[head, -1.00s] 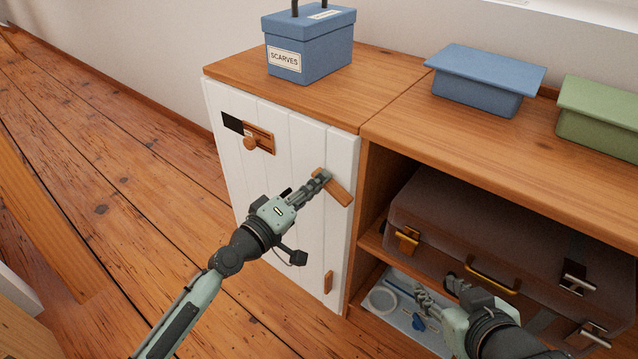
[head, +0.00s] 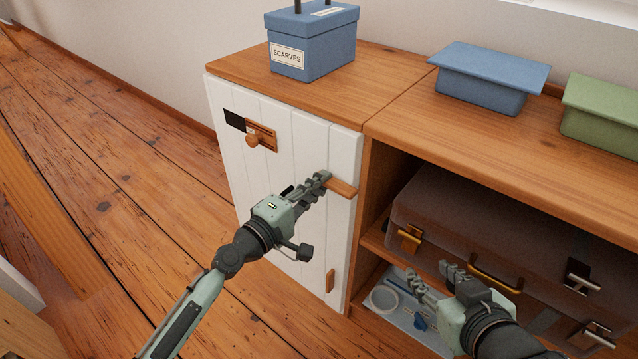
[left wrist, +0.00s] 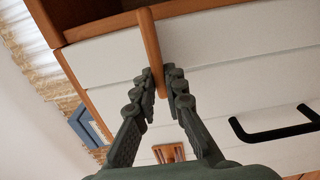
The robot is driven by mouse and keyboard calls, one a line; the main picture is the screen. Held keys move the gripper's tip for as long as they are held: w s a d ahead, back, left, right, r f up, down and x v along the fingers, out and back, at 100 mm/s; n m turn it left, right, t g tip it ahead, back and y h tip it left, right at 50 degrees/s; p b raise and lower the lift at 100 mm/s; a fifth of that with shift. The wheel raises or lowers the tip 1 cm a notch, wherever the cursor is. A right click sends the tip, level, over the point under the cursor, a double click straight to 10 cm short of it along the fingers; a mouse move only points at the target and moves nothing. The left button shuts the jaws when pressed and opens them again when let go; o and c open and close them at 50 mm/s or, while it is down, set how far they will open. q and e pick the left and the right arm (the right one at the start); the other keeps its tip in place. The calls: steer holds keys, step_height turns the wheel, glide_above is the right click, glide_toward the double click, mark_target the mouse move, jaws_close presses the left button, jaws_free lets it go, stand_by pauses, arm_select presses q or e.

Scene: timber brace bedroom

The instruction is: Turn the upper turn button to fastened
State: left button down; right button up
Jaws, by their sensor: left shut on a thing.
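The upper turn button (head: 343,187) is a wooden bar on the white cabinet door (head: 285,170), near its right edge. It lies nearly level in the head view. In the left wrist view the button (left wrist: 150,40) reaches across the door's edge onto the wooden frame (left wrist: 100,28). My left gripper (head: 322,180) is shut on the button; its fingers (left wrist: 162,85) sit on both sides of it in the wrist view. A lower turn button (head: 330,280) stands upright near the door's bottom. My right gripper (head: 434,278) is open and empty before the open shelf.
A blue scarves box (head: 312,45), a blue box (head: 487,80) and a green box (head: 605,115) stand on the cabinet top. A brown suitcase (head: 520,225) fills the shelf.

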arm_select(q)
steer(key=c, duration=1.6)
jaws_free()
steer(key=v, duration=1.2)
